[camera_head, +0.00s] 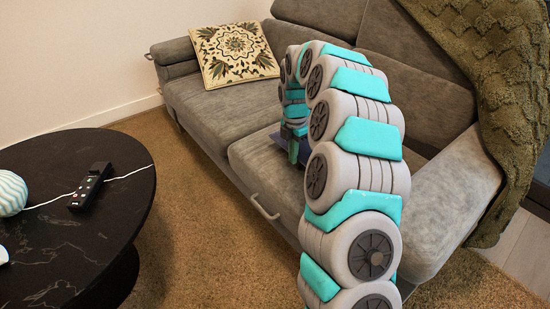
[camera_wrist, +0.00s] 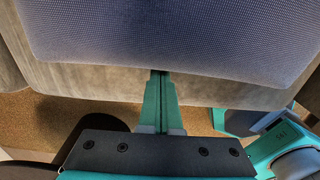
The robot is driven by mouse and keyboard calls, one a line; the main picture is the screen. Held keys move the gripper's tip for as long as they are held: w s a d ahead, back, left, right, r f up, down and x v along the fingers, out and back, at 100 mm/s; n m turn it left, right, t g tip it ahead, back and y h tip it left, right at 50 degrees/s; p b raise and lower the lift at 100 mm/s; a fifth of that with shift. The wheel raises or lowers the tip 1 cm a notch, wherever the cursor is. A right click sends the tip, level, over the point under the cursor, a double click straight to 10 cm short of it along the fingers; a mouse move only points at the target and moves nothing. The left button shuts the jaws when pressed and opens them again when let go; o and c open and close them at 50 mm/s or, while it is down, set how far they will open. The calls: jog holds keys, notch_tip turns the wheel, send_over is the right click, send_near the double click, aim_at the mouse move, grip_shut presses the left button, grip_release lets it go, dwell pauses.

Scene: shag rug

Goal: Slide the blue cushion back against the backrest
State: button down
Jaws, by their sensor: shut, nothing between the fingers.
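The blue cushion (camera_wrist: 165,35) fills the top of the wrist view, lying flat on the grey sofa seat (camera_wrist: 100,85). In the head view only a dark blue part of the cushion (camera_head: 268,143) shows beside my arm; the rest is hidden behind it. My gripper (camera_wrist: 160,74) is shut and empty, its fingertips at the cushion's front edge. I cannot tell whether they touch it. In the head view my gripper (camera_head: 293,157) is low over the seat's front part. The sofa's backrest (camera_head: 415,82) stands behind, partly covered by my arm.
A patterned cushion (camera_head: 233,53) leans at the sofa's left end. A green throw (camera_head: 505,80) hangs over the right end. A round black table (camera_head: 90,240) stands at left with a black corded device (camera_head: 90,187) on it. Brown rug (camera_head: 190,225) lies between table and sofa.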

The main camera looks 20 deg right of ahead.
jog(key=w+d, duration=0.1)
jog(key=d, duration=0.1)
jog(key=d+p, duration=0.1)
jog(key=d, duration=0.1)
jog(key=w+d, duration=0.1)
jog(key=d, duration=0.1)
jog(key=shift+w+d+p, duration=0.3)
jog(key=shift+r, duration=0.15)
notch_tip(320, 180, up, 8)
jog(key=shift+f, duration=0.15)
jog(key=s+a+r+m, duration=0.3)
jog(key=s+a+m, duration=0.3)
jog(key=s, duration=0.4)
jog(key=s+a+r+m, duration=0.3)
jog(key=s+a+r, duration=0.1)
jog(key=s+a, duration=0.5)
jog(key=s+f+m+g, duration=0.1)
jog(key=s+m, duration=0.5)
jog(key=s, duration=0.8)
jog(key=s+a+f+m, duration=0.1)
jog(key=s+f+m, duration=0.3)
jog(key=s, duration=0.9)
jog(key=m, duration=0.3)
jog(key=shift+s+a+f+g, duration=0.15)
jog(key=shift+s+g, duration=0.2)
jog(key=shift+g, duration=0.05)
